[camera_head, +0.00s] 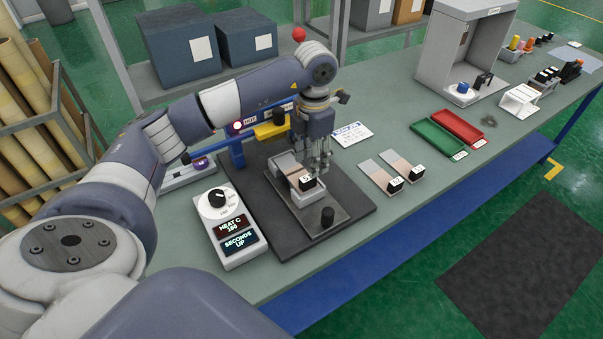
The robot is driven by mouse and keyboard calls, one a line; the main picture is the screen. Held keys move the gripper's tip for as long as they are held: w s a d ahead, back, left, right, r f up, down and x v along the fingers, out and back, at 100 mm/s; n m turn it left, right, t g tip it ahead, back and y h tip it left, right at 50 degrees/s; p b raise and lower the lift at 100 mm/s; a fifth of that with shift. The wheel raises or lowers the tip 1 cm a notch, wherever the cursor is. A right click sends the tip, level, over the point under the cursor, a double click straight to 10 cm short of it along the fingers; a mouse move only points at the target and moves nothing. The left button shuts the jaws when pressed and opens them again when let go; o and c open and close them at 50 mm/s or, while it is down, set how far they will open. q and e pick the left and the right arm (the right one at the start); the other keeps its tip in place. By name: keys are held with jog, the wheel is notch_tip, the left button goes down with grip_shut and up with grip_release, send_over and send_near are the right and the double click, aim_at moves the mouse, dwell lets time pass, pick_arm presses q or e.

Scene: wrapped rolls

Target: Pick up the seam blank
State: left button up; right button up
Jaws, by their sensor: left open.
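A blank (289,170), a pale and brown strip with a black labelled block at its near end, lies in a metal fixture (326,205) on a dark base plate. Two similar blanks (375,172) and (395,160) lie side by side on the bench to the right of the plate. I cannot tell which one the task calls the seam blank. My left gripper (321,168) points down, open, just over the fixture near the black block of its blank. Whether its fingers touch that blank cannot be told. My right gripper is not in view.
A white control box (228,228) with a dial and displays stands left of the plate. A blue bar with a yellow part (269,130) is behind the fixture. Green (440,138) and red (460,127) trays and a grey booth (437,50) stand farther right.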

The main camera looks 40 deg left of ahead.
aim_at(308, 178)
pick_arm(q)
notch_tip(308, 178, down, 3)
jog(key=shift+r+p, duration=0.15)
jog(key=shift+p, duration=0.15)
jog(key=shift+a+f+p, duration=0.1)
jog(key=shift+f+p, duration=0.2)
jog(key=shift+p, duration=0.05)
jog(key=f, duration=0.1)
jog(key=f+p, duration=0.2)
jog(key=shift+s+a+f, duration=0.15)
jog(key=shift+a+f, duration=0.05)
jog(key=shift+a, duration=0.05)
jog(key=shift+f, duration=0.55)
grip_shut()
